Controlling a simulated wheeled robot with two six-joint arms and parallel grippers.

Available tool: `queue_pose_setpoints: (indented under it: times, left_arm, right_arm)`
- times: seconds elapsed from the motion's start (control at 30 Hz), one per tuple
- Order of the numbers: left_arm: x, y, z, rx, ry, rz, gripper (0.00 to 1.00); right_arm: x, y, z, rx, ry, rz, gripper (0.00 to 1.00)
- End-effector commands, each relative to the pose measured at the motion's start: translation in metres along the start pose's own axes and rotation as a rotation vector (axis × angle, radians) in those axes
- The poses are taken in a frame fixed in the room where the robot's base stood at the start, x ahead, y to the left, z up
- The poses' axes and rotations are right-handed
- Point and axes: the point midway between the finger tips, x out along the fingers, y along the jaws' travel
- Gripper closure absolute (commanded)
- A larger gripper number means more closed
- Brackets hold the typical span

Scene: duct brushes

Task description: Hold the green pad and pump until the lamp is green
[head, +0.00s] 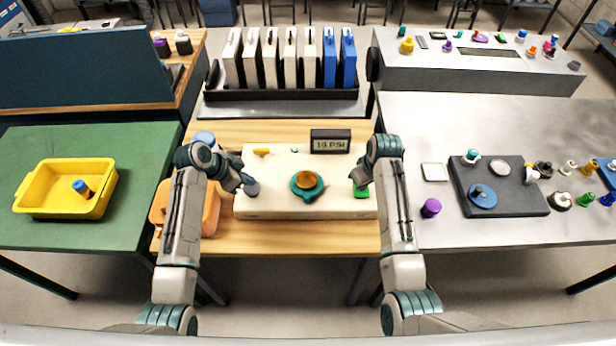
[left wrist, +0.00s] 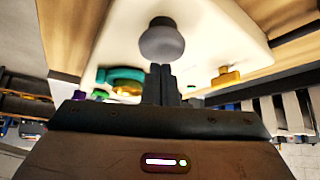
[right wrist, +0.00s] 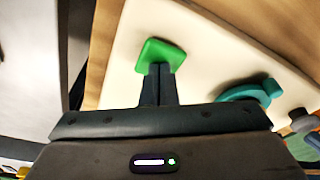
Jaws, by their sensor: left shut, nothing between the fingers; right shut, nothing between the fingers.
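A cream box (head: 283,208) lies on the wooden table. The green pad (head: 361,193) is at its right end and a grey knob (head: 252,189) at its left end. My right gripper (head: 361,183) is shut, its tips at the pad; in the right wrist view they overlap the pad (right wrist: 160,53). My left gripper (head: 246,182) is shut, its tips at the grey knob, also in the left wrist view (left wrist: 162,42). I cannot tell how firmly either one touches. A display (head: 330,141) reads about 16 PSI. A small green spot (head: 294,150) may be the lamp.
A teal part with an orange dome (head: 307,180) sits mid-box between my grippers. A yellow-orange part (head: 261,152) is at the back left of the box. A rack (head: 285,95) of white and blue cases stands behind. A yellow bin (head: 66,190) is on the green table.

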Motion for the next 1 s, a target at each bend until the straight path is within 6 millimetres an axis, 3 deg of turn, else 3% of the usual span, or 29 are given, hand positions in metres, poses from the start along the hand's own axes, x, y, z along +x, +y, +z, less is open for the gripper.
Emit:
queue_pose_setpoints:
  times: [0.57,1.0]
  left_arm:
    - [-0.003,-0.001,-0.002,0.001,0.001,-0.001,1.00]
    - [-0.038,-0.001,-0.027,0.002,0.002,-0.003,1.00]
  right_arm:
    - [0.000,0.000,0.000,0.000,0.000,0.000,1.00]
    - [0.000,0.000,0.000,0.000,0.000,0.000,1.00]
